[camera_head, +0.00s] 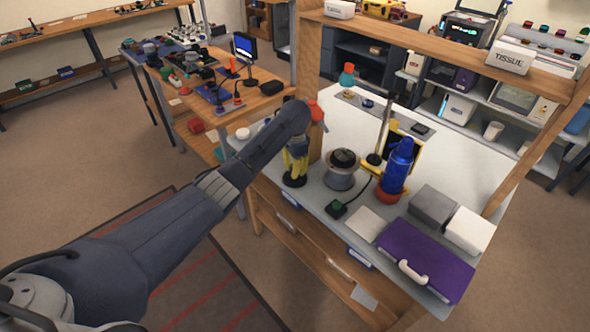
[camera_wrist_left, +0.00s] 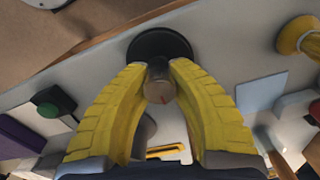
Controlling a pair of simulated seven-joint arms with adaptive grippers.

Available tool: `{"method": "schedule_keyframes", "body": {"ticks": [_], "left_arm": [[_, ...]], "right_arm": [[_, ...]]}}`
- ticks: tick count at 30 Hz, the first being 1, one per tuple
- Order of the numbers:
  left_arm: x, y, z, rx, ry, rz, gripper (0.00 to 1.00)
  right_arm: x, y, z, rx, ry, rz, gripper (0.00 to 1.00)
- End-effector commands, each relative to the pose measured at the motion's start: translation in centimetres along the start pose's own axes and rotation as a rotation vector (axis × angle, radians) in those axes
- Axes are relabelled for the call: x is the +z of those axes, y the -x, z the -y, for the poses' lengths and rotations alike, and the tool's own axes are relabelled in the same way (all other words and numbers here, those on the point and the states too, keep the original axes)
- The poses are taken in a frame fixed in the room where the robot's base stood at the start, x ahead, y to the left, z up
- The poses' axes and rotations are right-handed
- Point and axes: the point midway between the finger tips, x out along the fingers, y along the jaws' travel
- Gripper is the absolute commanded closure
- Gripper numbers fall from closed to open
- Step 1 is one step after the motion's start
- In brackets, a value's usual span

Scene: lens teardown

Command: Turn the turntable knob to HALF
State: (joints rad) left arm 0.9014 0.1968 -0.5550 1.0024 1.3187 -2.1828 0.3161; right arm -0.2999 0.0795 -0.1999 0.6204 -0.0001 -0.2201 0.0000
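My left gripper (camera_head: 295,160), with yellow ribbed fingers, points down at the left end of the grey-white bench top. In the left wrist view, a small silver cylindrical knob (camera_wrist_left: 160,84) with a red mark sits between the fingertips (camera_wrist_left: 160,72). Both fingers appear to touch its sides. A black round disc (camera_wrist_left: 160,43) lies under the knob; its edge also shows below the fingers in the head view (camera_head: 294,181). The knob is hidden by the fingers in the head view. No HALF marking is readable. My right gripper is not in view.
Right of the gripper stand a grey pot-like device (camera_head: 341,172) with a black top and a blue bottle (camera_head: 397,165). A green button box (camera_head: 336,208) and purple case (camera_head: 415,260) lie nearer the front. A wooden post (camera_head: 308,75) rises close behind the gripper.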

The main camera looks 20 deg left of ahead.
Motion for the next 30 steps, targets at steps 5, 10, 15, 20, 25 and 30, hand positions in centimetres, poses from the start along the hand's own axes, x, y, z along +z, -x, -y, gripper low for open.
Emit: {"method": "schedule_keyframes", "body": {"ticks": [5, 10, 15, 20, 25, 30], "left_arm": [[-0.02, 0.02, 0.00, 0.000, 0.000, -0.001, 1.00], [-0.03, 0.03, 0.01, 0.000, -0.003, -0.001, 1.00], [-0.03, 0.05, 0.01, 0.000, -0.037, -0.001, 1.00], [-0.05, 0.08, 0.00, 0.000, -0.124, -0.001, 1.00], [-0.07, 0.09, -0.03, -0.001, -0.267, -0.001, 1.00], [-0.07, 0.12, 0.01, -0.002, -0.429, -0.002, 1.00]], "right_arm": [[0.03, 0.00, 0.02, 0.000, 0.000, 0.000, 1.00], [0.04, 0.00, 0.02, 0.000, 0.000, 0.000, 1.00], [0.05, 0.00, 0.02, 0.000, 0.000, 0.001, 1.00], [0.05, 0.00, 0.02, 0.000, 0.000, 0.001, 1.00], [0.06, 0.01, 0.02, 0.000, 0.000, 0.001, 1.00], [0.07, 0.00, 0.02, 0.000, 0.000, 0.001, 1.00]]}}
